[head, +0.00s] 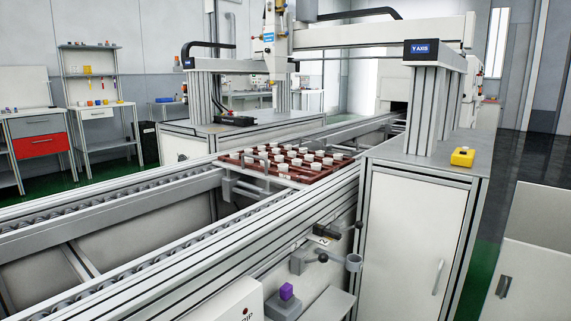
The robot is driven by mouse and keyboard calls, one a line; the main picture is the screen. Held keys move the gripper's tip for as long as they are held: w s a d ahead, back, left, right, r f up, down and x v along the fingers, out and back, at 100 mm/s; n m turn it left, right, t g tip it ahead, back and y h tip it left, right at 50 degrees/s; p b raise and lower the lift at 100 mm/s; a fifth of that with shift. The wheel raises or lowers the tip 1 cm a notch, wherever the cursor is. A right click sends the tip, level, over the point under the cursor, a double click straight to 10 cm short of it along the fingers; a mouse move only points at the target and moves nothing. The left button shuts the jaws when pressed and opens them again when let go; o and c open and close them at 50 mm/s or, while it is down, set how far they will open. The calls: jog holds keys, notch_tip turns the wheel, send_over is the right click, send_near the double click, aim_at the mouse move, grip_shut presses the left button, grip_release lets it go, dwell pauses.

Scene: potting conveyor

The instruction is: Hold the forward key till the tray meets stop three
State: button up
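A red-brown tray (268,174) holding several small white cups sits across the conveyor (190,249) near the middle of the head view, close to the gantry. A grey metal bracket stands at its near left side. A purple key (286,291) sits on a grey box on the conveyor's near side; I see no legible marking on it, so I cannot tell whether it is the forward key. A plate marked with a single character (321,240) sits by a black-handled lever (326,229). I cannot pick out stop three. My gripper is not in view.
A white box with a red button (247,311) is at the bottom edge. A cabinet (411,235) right of the conveyor carries a gantry post and a yellow box (463,157). A ball-ended lever (322,257) and grey cup-like part (353,262) stick out from the conveyor side.

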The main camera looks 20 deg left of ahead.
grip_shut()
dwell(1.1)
